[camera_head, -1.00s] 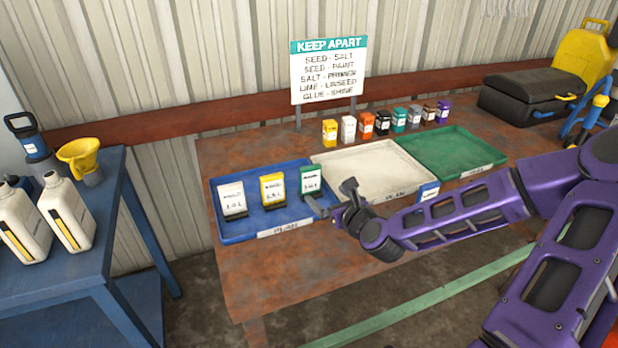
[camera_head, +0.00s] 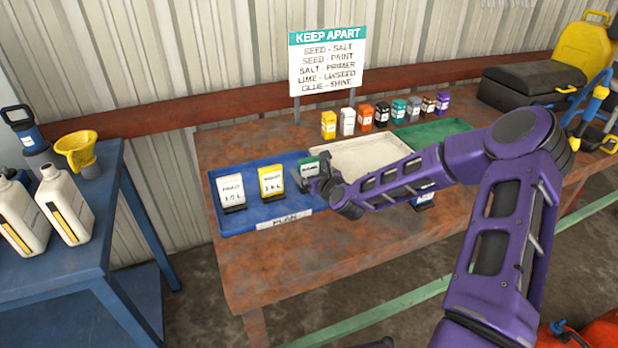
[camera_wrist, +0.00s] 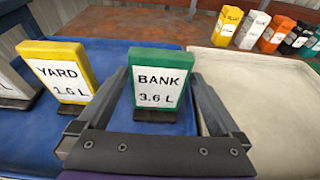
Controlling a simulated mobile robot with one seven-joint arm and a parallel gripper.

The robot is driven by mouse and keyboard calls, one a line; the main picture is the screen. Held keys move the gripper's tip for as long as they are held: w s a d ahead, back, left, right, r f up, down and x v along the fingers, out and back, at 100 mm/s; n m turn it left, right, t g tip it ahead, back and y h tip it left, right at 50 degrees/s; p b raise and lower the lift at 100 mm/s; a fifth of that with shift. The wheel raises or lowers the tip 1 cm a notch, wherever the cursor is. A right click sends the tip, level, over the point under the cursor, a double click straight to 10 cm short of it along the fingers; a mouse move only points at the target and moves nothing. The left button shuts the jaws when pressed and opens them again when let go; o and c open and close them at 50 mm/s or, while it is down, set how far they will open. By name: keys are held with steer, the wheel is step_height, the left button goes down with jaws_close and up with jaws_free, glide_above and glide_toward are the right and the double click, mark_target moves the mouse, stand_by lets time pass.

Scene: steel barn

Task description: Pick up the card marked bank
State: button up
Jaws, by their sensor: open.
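The card marked bank (camera_wrist: 159,88) is green-edged with a white face reading "BANK 3.6 L". It stands upright in a dark base in the blue tray (camera_head: 233,223). My gripper (camera_wrist: 160,104) is open, with one finger on each side of the card in the wrist view. I cannot tell whether the fingers touch it. In the head view, the green card (camera_head: 307,168) is partly hidden behind my gripper (camera_head: 322,183).
A yellow-edged card (camera_wrist: 60,77) reading "YARD" stands close to the left. A white-faced card (camera_head: 232,189) is farther left. The cream tray (camera_head: 350,147) adjoins on the right. Several small containers (camera_head: 382,115) line up behind the trays, below the sign (camera_head: 327,62).

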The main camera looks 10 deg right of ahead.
mark_target(305, 167)
steer(key=x, duration=0.4)
steer(key=shift+a+f, duration=0.15)
steer(key=shift+s, duration=0.1)
steer(key=c, duration=1.3)
